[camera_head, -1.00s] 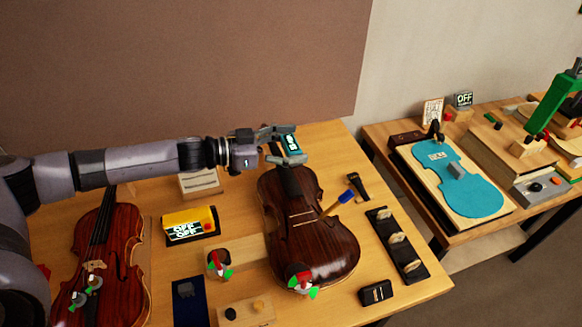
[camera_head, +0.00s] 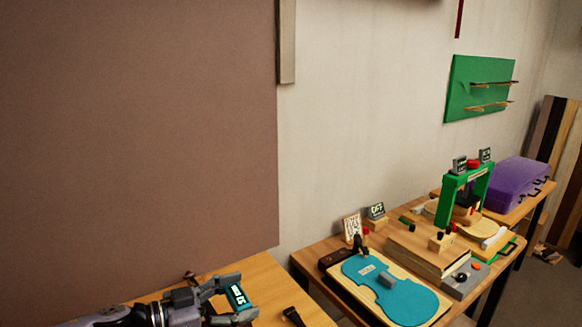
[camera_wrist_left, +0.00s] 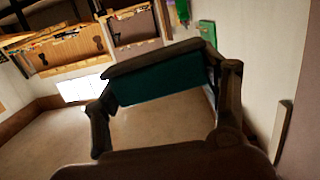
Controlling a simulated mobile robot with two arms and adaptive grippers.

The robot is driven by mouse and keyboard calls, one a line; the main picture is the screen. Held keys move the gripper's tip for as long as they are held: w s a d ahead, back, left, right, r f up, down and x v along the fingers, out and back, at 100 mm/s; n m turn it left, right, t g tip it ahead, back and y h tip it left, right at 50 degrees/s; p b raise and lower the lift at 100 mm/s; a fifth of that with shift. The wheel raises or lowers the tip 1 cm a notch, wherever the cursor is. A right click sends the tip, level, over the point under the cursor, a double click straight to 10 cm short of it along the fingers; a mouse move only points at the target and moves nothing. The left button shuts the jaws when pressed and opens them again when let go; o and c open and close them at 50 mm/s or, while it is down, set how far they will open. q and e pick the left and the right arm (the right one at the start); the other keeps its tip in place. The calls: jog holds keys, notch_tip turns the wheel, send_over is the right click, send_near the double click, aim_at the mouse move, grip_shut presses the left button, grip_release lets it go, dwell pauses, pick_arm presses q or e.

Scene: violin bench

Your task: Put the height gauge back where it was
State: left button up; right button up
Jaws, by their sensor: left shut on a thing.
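My left gripper (camera_head: 240,298) is shut on the height gauge (camera_head: 237,295), a small block with a lit teal display, at the bottom of the head view. It holds the gauge over the near wooden bench; how high cannot be told. In the left wrist view the gauge (camera_wrist_left: 158,82) shows as a dark teal slab between the two fingers. My right gripper is not in view.
A second bench (camera_head: 310,262) stands to the right past a gap. It carries a teal violin-shaped plate (camera_head: 405,304), small display stands (camera_head: 376,211) and a green press (camera_head: 450,205). A dark tool (camera_head: 292,316) lies on the near bench.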

pick_arm(q)
jog(key=s+d+f+n+t+y+b, duration=0.2)
jog(key=s+d+f, duration=0.65)
jog(key=s, duration=0.25)
jog(key=s+a+n+t+y, duration=0.2)
jog(key=a+n+y, duration=0.3)
jog(key=a, duration=0.3)
jog(key=s+a+f+n+t+y+b, duration=0.1)
jog(key=s+a+n+t+y, duration=0.2)
jog(key=a, duration=0.5)
jog(key=s+n+y, duration=0.1)
jog(key=s+y, duration=0.1)
jog(key=y, duration=0.1)
jog(key=shift+a+n+t+y+b, duration=0.2)
jog(key=shift+n+t+y+b, duration=0.1)
jog(key=shift+n+y, duration=0.1)
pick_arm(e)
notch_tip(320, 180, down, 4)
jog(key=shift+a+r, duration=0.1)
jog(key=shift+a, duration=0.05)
pick_arm(q)
jog(key=shift+s, duration=0.15)
